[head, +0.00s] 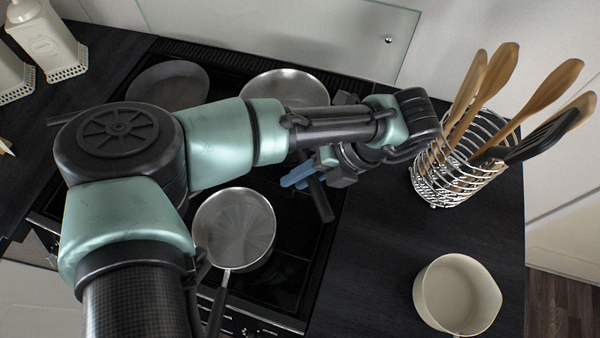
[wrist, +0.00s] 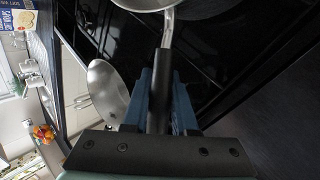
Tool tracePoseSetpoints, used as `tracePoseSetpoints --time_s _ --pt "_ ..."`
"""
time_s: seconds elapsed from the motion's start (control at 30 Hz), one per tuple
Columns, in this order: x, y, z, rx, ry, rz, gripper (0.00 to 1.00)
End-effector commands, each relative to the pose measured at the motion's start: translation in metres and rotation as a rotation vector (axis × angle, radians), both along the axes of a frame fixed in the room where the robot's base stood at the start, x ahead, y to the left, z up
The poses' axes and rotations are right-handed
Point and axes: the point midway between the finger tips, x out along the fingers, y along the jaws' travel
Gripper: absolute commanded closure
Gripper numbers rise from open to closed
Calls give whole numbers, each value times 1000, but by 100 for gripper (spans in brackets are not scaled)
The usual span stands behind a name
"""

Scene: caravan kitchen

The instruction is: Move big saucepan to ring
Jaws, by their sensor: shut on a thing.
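A steel pan, apparently the big saucepan (head: 285,84), is at the back right of the hob (head: 288,270), partly hidden by my arm. Its near side also shows at the top of the wrist view (wrist: 145,4). My gripper (head: 304,178) has blue fingers, shut around the pan's black handle (head: 321,202). In the wrist view the handle lies between both fingers and a steel stem joins it to the pan. I cannot tell whether the pan rests on the hob or is slightly raised. The rings are mostly hidden by pans and my arm.
A shallow steel pan (head: 235,225) sits front left on the hob, handle toward the front. A dark frying pan (head: 170,84) is back left. A cream saucepan (head: 457,292) and a wire utensil holder (head: 455,170) stand on the right worktop. The worktop between hob and cream saucepan is clear.

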Motion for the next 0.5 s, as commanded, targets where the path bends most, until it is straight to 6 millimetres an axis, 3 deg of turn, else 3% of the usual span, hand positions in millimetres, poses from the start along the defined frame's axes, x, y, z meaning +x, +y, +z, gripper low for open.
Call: tracePoseSetpoints --time_s 0.17,0.2,0.3,0.37,0.5 --pt "1 0 -4 2 -7 1 100" --pt "0 0 -6 0 -1 -1 72" --pt "0 0 -5 0 -1 -1 54" --pt "0 0 -5 0 -1 -1 44" --pt "0 0 -5 0 -1 -1 44"
